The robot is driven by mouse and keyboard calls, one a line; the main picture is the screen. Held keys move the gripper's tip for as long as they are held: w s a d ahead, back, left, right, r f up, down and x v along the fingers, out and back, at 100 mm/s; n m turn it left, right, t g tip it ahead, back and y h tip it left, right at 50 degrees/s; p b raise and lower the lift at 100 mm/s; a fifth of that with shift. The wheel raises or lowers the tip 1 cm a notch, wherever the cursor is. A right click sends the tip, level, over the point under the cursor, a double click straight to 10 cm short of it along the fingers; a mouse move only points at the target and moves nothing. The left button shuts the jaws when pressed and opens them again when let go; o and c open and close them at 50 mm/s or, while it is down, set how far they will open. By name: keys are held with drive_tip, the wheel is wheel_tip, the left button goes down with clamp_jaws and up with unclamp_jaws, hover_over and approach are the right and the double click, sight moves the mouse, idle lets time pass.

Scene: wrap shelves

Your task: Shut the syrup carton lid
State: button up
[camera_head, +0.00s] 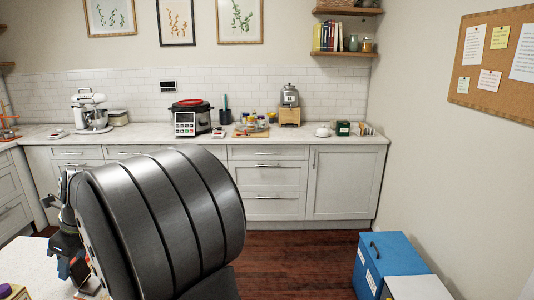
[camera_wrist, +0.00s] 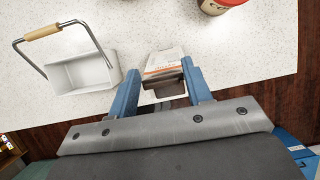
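In the wrist view, a small white carton with red print (camera_wrist: 163,62) stands or lies on the speckled counter, between and beyond my fingers. My gripper (camera_wrist: 162,76) has two blue fingers spread to either side of the carton. A gap shows beside the left finger; contact on the right is unclear. In the head view my black arm hides much of the near left, and I cannot make out the carton there.
A white caddy (camera_wrist: 78,74) with a wire handle and wooden grip stands left of the carton. A red-and-cream tin (camera_wrist: 219,5) is at the upper right. The counter (camera_wrist: 255,60) is clear to the right, up to its edge. A blue box (camera_head: 385,258) stands on the floor.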

drive_tip(key=shift+d, duration=0.6)
idle(1.3)
drive_tip(key=o, duration=0.4)
drive_tip(key=shift+r, duration=3.55)
drive_tip(key=shift+f, duration=0.1)
hover_over(84, 277)
drive_tip(key=shift+f, duration=3.4)
